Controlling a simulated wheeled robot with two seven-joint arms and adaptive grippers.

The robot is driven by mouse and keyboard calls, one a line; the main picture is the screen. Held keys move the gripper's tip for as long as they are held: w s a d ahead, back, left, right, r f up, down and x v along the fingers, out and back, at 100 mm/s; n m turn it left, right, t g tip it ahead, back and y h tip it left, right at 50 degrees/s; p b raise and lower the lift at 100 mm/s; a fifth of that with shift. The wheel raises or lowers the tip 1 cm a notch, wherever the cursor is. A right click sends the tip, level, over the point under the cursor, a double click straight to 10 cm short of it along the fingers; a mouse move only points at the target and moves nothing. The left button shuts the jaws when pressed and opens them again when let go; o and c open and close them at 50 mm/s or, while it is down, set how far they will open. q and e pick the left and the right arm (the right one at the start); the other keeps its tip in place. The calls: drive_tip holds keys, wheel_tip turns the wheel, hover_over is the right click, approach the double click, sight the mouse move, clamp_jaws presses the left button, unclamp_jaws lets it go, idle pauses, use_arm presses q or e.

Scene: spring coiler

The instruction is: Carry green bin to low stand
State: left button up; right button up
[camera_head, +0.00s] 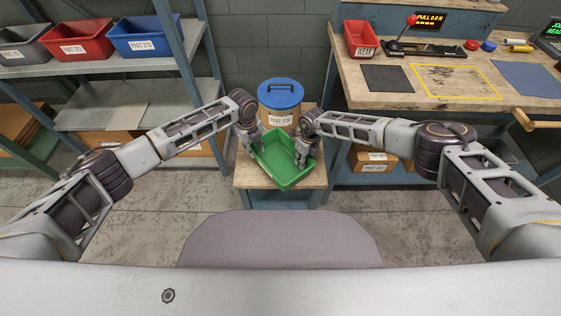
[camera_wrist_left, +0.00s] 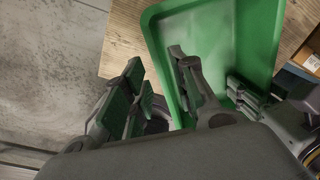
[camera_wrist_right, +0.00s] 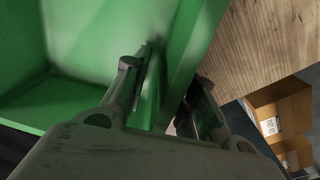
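The green bin (camera_head: 283,172) is empty and sits, turned at an angle, on the wooden top of the low stand (camera_head: 247,180), in front of a blue-lidded drum. My left gripper (camera_head: 254,142) is at its left wall; in the left wrist view (camera_wrist_left: 158,90) one finger is inside the bin (camera_wrist_left: 222,40) and the other outside, apart from the wall. My right gripper (camera_head: 303,156) is at the right wall; in the right wrist view (camera_wrist_right: 172,82) its spread fingers straddle the wall of the bin (camera_wrist_right: 95,45). Contact of its outer finger is unclear.
The blue-lidded drum (camera_head: 280,101) stands on the back of the stand. A shelf rack (camera_head: 110,65) with red and blue bins is at left. A workbench (camera_head: 440,85) is at right, with cardboard boxes (camera_head: 375,160) beneath. Floor in front of the stand is clear.

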use_arm(q)
drive_tip(key=shift+s+a+r, duration=0.1)
drive_tip(key=shift+r, duration=1.55)
use_arm(e)
drive_tip(key=shift+r, duration=0.15)
wheel_tip(320, 180, up, 12)
drive_tip(key=shift+w+d+f, duration=0.2)
drive_tip(key=shift+w+d, duration=0.1)
drive_tip(key=shift+d, duration=0.05)
use_arm(q)
drive_tip(key=shift+a, duration=0.2)
use_arm(e)
drive_tip(key=shift+r, duration=0.15)
